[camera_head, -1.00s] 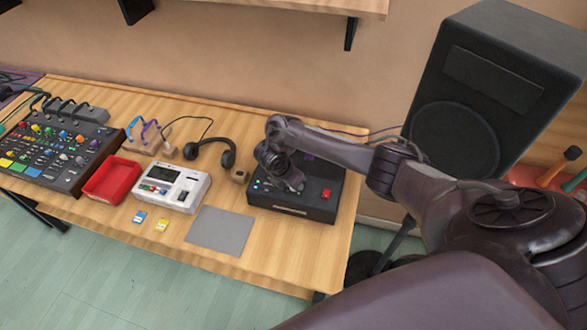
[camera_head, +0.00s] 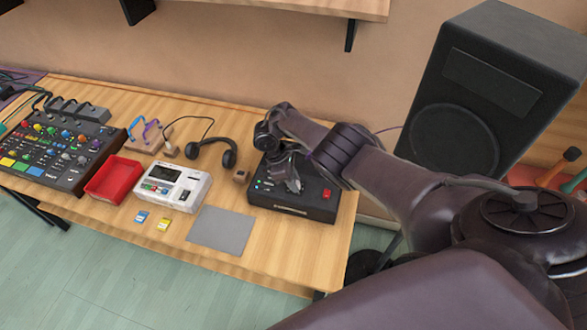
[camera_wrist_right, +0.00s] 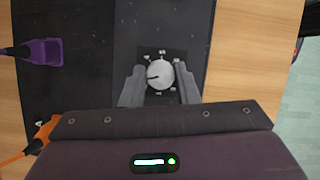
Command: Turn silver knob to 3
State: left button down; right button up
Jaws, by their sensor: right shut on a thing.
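The silver knob (camera_wrist_right: 160,75) is a round, pale dial with a dark pointer line towards the left in the right wrist view. Small marks ring it, too small to read. It sits on the black box (camera_head: 264,199). My right gripper (camera_wrist_right: 159,80) is shut on the knob, one finger on each side. In the head view my right gripper (camera_head: 292,183) comes down on the box top, and my arm hides the knob there. My left gripper is in neither view.
A red switch (camera_head: 326,194) is right of the gripper on the box. A purple plug (camera_wrist_right: 44,52) and an orange plug (camera_wrist_right: 42,132) show in the right wrist view. A grey mat (camera_head: 221,230), headphones (camera_head: 229,158) and a white device (camera_head: 173,188) are to the left.

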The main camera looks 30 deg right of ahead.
jog(key=shift+w+m+g+y, duration=0.1)
jog(key=shift+m+g+y, duration=0.3)
jog(key=shift+m, duration=1)
jog(key=shift+d+r+b, duration=0.1)
jog(key=shift+b, duration=0.2)
jog(key=o, duration=1)
jog(key=v, duration=0.7)
jog(key=shift+r, duration=0.35)
